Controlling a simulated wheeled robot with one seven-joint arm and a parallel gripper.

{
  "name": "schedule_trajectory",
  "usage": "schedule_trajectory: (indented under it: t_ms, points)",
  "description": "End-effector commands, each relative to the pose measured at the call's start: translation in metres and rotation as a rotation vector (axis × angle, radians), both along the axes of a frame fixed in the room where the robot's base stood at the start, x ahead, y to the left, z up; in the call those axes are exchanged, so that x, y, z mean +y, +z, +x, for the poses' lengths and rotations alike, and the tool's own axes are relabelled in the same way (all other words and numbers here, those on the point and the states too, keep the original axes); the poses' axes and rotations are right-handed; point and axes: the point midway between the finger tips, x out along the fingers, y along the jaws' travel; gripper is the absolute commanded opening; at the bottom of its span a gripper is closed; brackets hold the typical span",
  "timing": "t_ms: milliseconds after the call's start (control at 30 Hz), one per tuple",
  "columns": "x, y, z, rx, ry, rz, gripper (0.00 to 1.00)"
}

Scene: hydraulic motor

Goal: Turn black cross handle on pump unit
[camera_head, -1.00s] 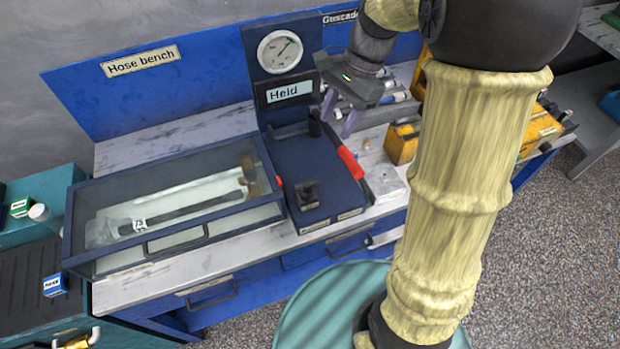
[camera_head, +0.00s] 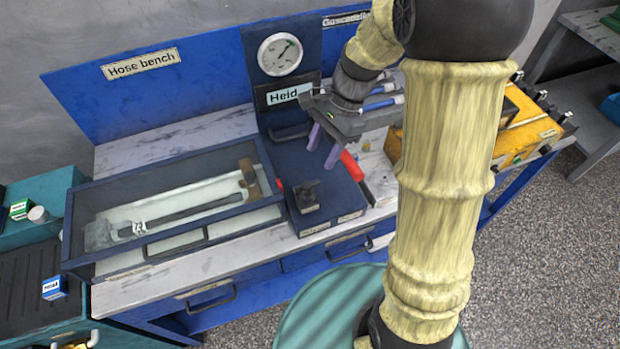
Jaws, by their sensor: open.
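The black cross handle (camera_head: 307,196) sits on the near part of the dark blue pump unit (camera_head: 290,160), in front of the gauge panel. My gripper (camera_head: 323,147) hangs over the pump unit with its two purple fingers pointing down. It is open and empty. Its fingertips are behind and slightly right of the cross handle, apart from it. The red-gripped lever (camera_head: 352,165) lies along the unit's right side, partly hidden behind my gripper.
A lidded glass-topped case (camera_head: 170,215) stands left of the unit. A pressure gauge (camera_head: 280,54) is on the upright panel behind. Yellow equipment (camera_head: 525,135) stands to the right, partly hidden by my arm. Marble bench top (camera_head: 200,130) is bare behind the case.

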Motion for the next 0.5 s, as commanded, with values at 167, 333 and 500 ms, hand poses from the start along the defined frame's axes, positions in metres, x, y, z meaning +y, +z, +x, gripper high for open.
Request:
schedule_trajectory:
  t_ms: [167, 333, 500]
  points:
    - [0.011, -0.031, -0.008, 0.005, 0.002, -0.001, 0.46]
    - [0.021, -0.058, -0.013, 0.004, 0.002, 0.0, 0.46]
    - [0.028, -0.08, -0.017, 0.002, 0.001, 0.0, 0.46]
